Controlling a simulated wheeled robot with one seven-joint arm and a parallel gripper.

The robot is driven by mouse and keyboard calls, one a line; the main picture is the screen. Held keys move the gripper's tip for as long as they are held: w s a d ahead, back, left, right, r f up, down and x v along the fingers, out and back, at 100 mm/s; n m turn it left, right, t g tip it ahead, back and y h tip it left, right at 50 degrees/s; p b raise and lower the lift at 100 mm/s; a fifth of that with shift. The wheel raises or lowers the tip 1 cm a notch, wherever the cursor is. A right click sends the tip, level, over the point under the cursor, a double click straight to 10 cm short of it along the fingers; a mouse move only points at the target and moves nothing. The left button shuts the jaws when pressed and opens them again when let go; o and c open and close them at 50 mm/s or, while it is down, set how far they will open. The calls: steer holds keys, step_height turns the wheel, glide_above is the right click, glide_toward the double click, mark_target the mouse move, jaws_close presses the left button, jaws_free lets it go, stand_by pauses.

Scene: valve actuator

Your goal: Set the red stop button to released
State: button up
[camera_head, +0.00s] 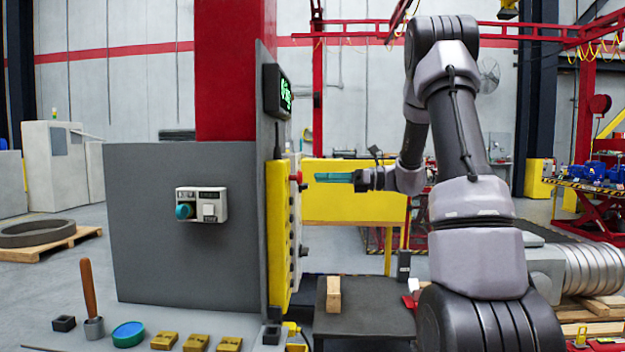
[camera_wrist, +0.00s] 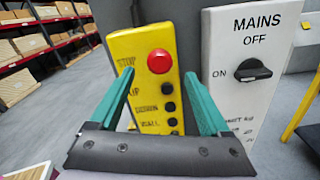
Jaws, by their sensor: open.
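The red stop button (camera_wrist: 160,61) is a round red cap at the top of a yellow control panel (camera_wrist: 142,44), beside the word STOP. In the head view, the button (camera_head: 297,177) shows edge-on, sticking out from the yellow panel (camera_head: 278,240). Whether it is pressed in or out I cannot tell. My gripper (camera_wrist: 159,73) is open, with its teal fingers on either side of the button in the wrist view. In the head view, my gripper (camera_head: 318,177) points left at the button, with a small gap. Nothing shows between the fingers.
Several black buttons (camera_wrist: 167,88) run down the panel below the red one. A white MAINS box with a black rotary knob (camera_wrist: 254,70) stands to the right. A dark display (camera_head: 277,92) juts out above the panel. A low dark table holds a wooden block (camera_head: 333,295).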

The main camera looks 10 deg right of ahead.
steer(key=v, duration=0.6)
steer(key=shift+d, duration=0.25)
steer(key=shift+s, duration=0.1)
